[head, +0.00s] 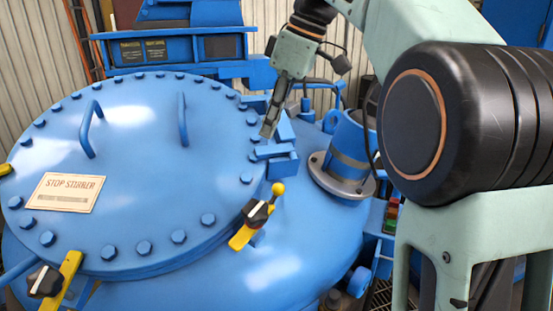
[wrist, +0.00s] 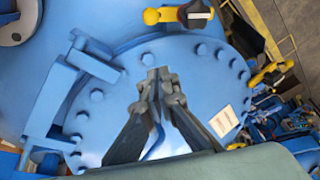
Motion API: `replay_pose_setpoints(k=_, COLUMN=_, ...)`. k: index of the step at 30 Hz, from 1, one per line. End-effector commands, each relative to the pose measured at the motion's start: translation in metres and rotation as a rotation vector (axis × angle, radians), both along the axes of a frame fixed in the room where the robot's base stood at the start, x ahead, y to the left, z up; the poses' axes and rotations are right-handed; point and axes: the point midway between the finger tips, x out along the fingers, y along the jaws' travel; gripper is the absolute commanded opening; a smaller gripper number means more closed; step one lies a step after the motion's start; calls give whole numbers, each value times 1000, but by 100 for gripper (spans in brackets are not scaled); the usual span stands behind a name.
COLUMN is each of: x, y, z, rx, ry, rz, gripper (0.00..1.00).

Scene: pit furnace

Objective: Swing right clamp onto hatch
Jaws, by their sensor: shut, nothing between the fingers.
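The hatch (head: 140,150) is a large round blue lid with bolts around its rim, two handles and a "STOP STIRRER" plate. It also fills the middle of the wrist view (wrist: 195,90). The right clamp (head: 240,238), a yellow bar with a black knob and a yellow ball end, sits by the hatch's right front rim. In the wrist view the clamp (wrist: 172,15) lies roughly along the rim, apparently beside it. My gripper (head: 267,131) is shut and empty above the hatch's right edge, behind the clamp and apart from it. Its fingertips show over the hatch (wrist: 160,82).
A blue hinge bracket (head: 280,165) stands just beside my gripper at the hatch edge. A flanged blue pipe stub (head: 345,155) rises to the right. Another yellow clamp (head: 70,265) is at the front left rim. Space above the hatch is clear.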

Motion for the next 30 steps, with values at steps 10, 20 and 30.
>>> replay_pose_setpoints(k=10, x=0, y=2, z=1, rx=1, ry=-1, rz=6, gripper=0)
replay_pose_setpoints(k=20, x=3, y=14, z=-33, rx=1, ry=2, rz=6, gripper=0)
replay_pose_setpoints(k=30, x=9, y=31, z=-96, rx=0, ry=0, rz=2, gripper=0)
